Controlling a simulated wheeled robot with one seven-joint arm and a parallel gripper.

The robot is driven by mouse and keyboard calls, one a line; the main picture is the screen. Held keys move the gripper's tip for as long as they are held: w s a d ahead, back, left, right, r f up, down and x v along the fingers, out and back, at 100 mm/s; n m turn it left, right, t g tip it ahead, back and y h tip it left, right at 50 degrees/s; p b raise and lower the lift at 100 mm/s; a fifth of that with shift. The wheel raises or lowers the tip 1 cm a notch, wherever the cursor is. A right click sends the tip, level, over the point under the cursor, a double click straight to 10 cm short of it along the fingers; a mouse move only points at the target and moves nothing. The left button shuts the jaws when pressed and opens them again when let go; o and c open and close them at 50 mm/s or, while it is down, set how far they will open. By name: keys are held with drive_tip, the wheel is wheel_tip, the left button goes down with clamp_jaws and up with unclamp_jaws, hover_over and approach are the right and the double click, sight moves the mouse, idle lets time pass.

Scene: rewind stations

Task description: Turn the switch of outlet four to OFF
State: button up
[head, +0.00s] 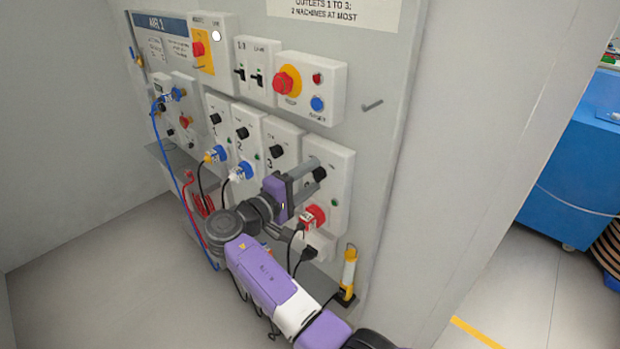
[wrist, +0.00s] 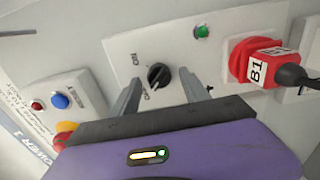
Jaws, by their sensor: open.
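The outlet four panel (head: 343,165) is at the right end of the outlet row in the head view. Its black rotary switch (wrist: 158,76) shows in the wrist view between my two fingers; in the head view the switch (head: 319,174) is partly behind my gripper (head: 312,171). My gripper is open, with one finger on each side of the switch and gaps visible in the wrist view (wrist: 161,77). I cannot tell which label the switch points to. A green lamp (wrist: 201,31) and a red plug marked B1 (wrist: 258,63) sit on the same panel.
Neighbouring outlets (head: 280,142) with black switches stand to the left. A red emergency button (head: 285,84) and a blue button (head: 317,103) are above. A peg (head: 372,105) sticks out at upper right. Plugs and cables hang below, beside a yellow torch-like object (head: 349,270).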

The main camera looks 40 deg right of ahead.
drive_tip(key=a+b, duration=0.2)
drive_tip(key=a, duration=0.5)
drive_tip(key=shift+s+a, duration=0.15)
drive_tip(key=shift+a, duration=0.25)
